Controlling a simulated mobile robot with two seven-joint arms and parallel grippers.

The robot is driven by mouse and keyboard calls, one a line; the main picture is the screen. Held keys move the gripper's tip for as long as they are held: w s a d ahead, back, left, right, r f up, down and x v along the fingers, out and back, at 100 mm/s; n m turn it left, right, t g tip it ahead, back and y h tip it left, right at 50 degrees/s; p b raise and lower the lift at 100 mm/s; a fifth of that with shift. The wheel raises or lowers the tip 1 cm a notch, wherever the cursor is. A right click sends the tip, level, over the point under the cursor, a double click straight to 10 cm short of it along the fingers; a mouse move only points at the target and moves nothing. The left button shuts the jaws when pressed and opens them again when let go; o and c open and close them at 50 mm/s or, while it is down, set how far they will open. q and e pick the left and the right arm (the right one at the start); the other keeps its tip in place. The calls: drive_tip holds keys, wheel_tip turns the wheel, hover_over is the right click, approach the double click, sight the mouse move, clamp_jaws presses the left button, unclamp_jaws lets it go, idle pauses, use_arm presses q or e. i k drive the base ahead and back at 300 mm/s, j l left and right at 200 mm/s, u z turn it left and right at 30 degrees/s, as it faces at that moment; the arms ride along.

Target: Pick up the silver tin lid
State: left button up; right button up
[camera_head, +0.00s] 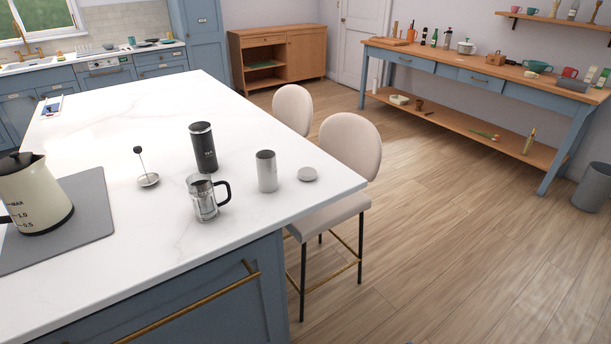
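The silver tin lid (307,174) is a small round grey disc. It lies flat on the white marble island top (110,130), near its right edge. An open silver tin (267,171), a plain upright cylinder, stands just left of the lid, apart from it. Neither of my grippers shows in the head view.
Left of the tin stand a glass press jug (204,198) with a black handle, a dark grinder (203,147) and a plunger (144,168). A cream kettle (36,195) stands on a grey mat (85,219). Two beige stools (350,150) stand against the island's right side.

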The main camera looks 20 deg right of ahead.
sight(304, 173)
drive_tip(key=l+u, duration=0.15)
drive_tip(key=u, duration=0.6)
drive_tip(key=l+u, duration=0.3)
drive_tip(key=l, duration=0.15)
drive_tip(key=l+u, duration=0.3)
drive_tip(key=l, duration=0.15)
drive_tip(key=l+u, duration=0.1)
drive_tip(key=l, duration=0.5)
drive_tip(key=k+l+u, duration=0.15)
drive_tip(key=l, duration=0.4)
drive_tip(key=l+u, duration=0.1)
drive_tip(key=l, duration=0.5)
